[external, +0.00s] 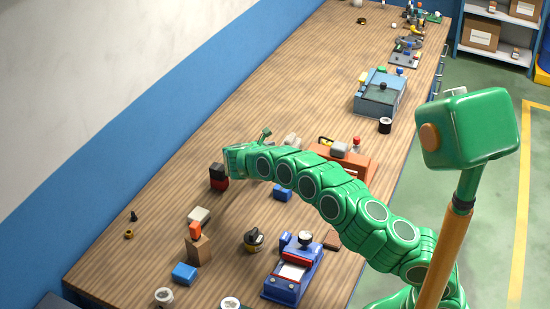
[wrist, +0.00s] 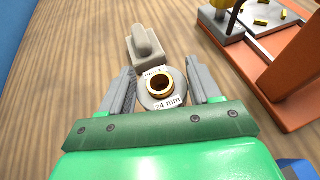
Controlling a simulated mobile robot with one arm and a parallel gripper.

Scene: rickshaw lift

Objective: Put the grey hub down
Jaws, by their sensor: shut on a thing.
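The grey hub (wrist: 157,92) is a round grey piece with a brass ring in its centre and a "24 mm" label. It sits between the two grey fingers of my gripper (wrist: 160,76) in the wrist view. My gripper is shut on it. I cannot tell whether the hub's underside touches the wooden bench (wrist: 85,45). In the external view my arm hides the hub and the fingers.
A grey block with a rounded knob (wrist: 145,45) stands just ahead of the hub. An orange stand (wrist: 302,85) is to the right. In the external view, a black-and-red block (external: 218,176) and a blue block (external: 282,193) are near my arm. Bare bench lies to the left.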

